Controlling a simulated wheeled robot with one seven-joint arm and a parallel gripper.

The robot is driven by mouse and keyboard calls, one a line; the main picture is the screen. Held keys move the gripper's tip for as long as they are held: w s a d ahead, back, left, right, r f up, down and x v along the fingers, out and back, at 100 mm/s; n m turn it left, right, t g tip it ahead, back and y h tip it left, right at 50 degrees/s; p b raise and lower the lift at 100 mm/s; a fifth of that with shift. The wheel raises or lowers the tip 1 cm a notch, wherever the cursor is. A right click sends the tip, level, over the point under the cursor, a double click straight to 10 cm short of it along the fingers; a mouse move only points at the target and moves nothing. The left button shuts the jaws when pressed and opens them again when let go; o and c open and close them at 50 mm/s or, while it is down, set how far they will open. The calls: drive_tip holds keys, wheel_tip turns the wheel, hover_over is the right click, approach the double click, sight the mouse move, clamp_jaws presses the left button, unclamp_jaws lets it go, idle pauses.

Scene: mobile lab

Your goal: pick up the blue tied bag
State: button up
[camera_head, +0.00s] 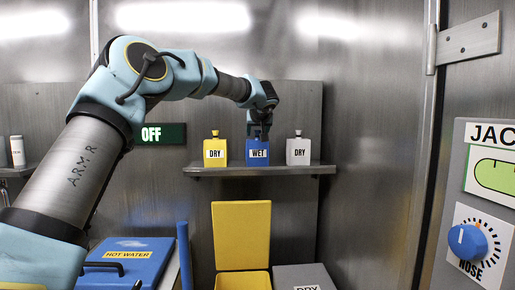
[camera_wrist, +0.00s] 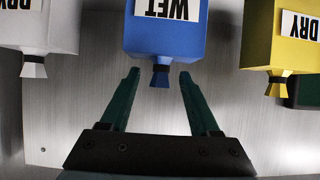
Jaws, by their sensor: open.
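The blue tied bag (camera_head: 257,155) stands upright on the wall shelf between a yellow and a grey one, with a label reading WET. It also shows upside down in the wrist view (camera_wrist: 165,35), where its dark tied neck (camera_wrist: 160,76) points towards my gripper. My gripper (camera_wrist: 160,76) is open, with one green finger on each side of the neck's end. In the head view my gripper (camera_head: 260,132) is directly above the blue bag. The wrist view shows no finger touching the neck; the fingertips are small and dark in the head view.
The yellow bag (camera_head: 215,152) and grey bag (camera_head: 298,151), both labelled DRY, stand close on either side on the shelf (camera_head: 260,170). Below are a yellow bin with raised lid (camera_head: 241,235), a blue HOT WATER box (camera_head: 125,265) and a grey DRY box (camera_head: 305,277).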

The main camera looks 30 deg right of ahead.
drive_tip(key=shift+w+d+f, duration=0.1)
drive_tip(key=shift+w+f, duration=0.05)
drive_tip(key=shift+w, duration=0.05)
drive_tip(key=shift+c, duration=0.3)
clamp_jaws()
idle(1.0)
